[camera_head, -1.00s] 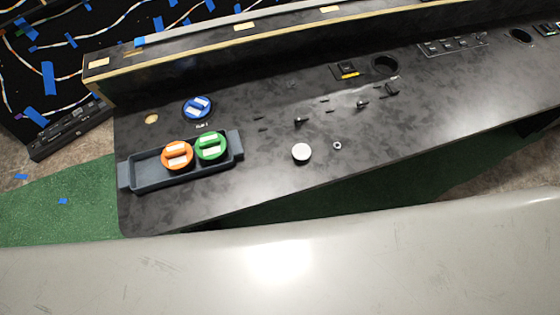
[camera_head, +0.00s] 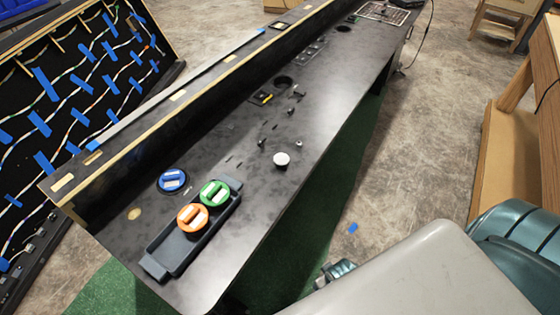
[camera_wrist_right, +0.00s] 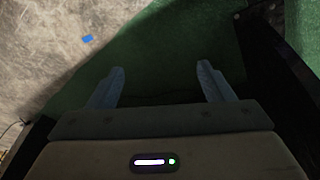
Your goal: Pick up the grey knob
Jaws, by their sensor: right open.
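A pale grey-white round knob (camera_head: 281,160) stands on the black console top (camera_head: 215,270), near its front edge, in the head view. It is apart from everything around it. My right gripper (camera_wrist_right: 161,72) is open and empty in the right wrist view, above green carpet. The knob does not show in that view. A small part of a gripper, seemingly my right one, shows low in the head view, below the console's front edge and well away from the knob. My left gripper is not in view.
A dark tray (camera_head: 158,268) holds an orange knob (camera_head: 192,217) and a green knob (camera_head: 214,193). A blue knob (camera_head: 172,180) sits behind it. Small metal switches (camera_head: 298,94) stand beyond the grey knob. A wooden bench (camera_head: 520,150) is at the right.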

